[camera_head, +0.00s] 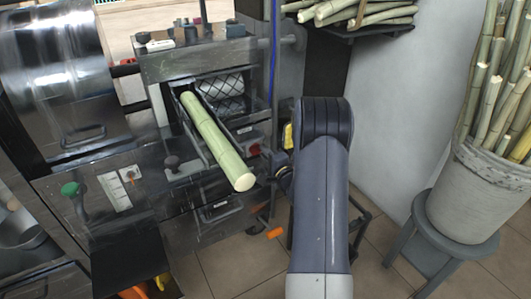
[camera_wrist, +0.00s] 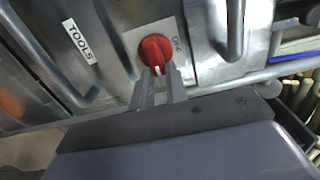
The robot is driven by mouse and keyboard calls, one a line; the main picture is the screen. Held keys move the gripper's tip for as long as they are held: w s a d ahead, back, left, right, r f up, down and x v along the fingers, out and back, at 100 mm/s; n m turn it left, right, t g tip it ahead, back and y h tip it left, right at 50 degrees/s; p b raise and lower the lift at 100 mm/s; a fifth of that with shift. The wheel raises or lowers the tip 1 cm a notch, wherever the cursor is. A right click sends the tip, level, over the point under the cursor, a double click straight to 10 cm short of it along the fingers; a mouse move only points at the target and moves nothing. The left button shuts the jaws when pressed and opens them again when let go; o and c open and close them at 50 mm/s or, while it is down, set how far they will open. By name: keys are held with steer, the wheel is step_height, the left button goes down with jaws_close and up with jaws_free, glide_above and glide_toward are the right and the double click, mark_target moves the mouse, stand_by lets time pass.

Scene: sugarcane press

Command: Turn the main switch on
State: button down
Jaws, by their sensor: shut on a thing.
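The main switch is a round red knob (camera_wrist: 154,48) on a light plate on the metal front, in the wrist view. Small lettering stands at its right, hard to read but like "OFF". A pale pointer mark sits at its lower edge. The two grey fingers of my gripper (camera_wrist: 158,76) reach up to the knob and are shut on its lower part. In the head view a small red spot (camera_head: 255,149), seemingly this knob, shows beside my wrist. My fingers are mostly hidden there by my own arm.
A cut cane (camera_head: 215,138) lies in the press's feed trough. A green knob (camera_head: 71,189) is at the left. A stool (camera_head: 435,240) with a bucket of canes (camera_head: 470,190) stands at right. A "TOOLS" label (camera_wrist: 79,41) and handle are beside the switch.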

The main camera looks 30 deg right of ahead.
stand_by(0.4)
steer(key=c, duration=1.4)
jaws_free()
steer(key=shift+s, duration=0.1)
steer(key=s+p, duration=0.1)
steer(key=s, duration=0.9)
steer(key=shift+s+d, duration=0.2)
steer(key=shift+s, duration=0.15)
steer(key=w+b, duration=0.1)
steer(key=w, duration=1)
steer(key=shift+a, duration=0.2)
